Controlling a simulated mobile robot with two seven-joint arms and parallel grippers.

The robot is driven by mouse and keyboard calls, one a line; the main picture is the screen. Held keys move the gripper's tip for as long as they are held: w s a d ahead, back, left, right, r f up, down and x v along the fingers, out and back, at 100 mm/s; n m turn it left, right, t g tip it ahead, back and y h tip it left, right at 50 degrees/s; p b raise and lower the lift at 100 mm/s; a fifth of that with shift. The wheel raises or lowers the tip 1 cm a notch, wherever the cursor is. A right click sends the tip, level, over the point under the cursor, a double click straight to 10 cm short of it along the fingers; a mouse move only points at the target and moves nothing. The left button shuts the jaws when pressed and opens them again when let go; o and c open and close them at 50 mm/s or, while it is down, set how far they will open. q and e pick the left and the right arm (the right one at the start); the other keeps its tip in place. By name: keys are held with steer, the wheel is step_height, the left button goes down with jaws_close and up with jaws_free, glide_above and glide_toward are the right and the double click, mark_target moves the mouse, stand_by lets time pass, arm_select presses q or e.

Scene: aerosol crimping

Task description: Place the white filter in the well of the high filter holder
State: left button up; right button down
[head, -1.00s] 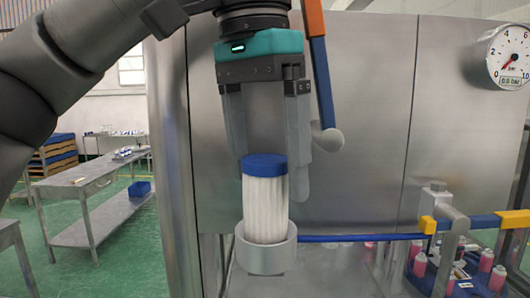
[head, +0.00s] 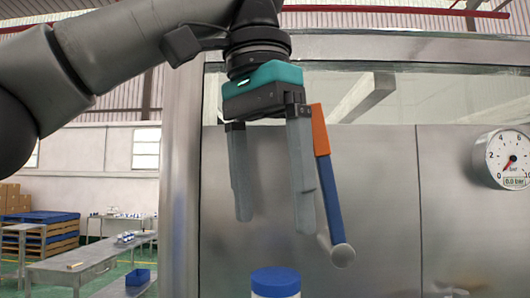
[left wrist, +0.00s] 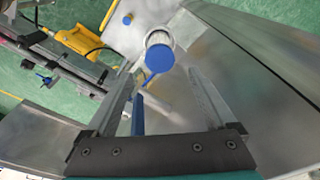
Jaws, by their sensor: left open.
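My right gripper is out of view.
An orange and blue lever (head: 333,195) with a round knob hangs close to the gripper's right finger. A steel panel (head: 375,220) stands behind, with a pressure gauge (head: 508,160) at right. A steel table (head: 75,265) stands far left.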

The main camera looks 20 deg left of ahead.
arm_select(q)
steer(key=shift+s+a+r, duration=0.1)
steer(key=shift+s+r, duration=0.05)
steer(key=shift+r, duration=0.9)
steer(key=shift+s+a+r, duration=0.1)
steer(key=shift+r, duration=0.9)
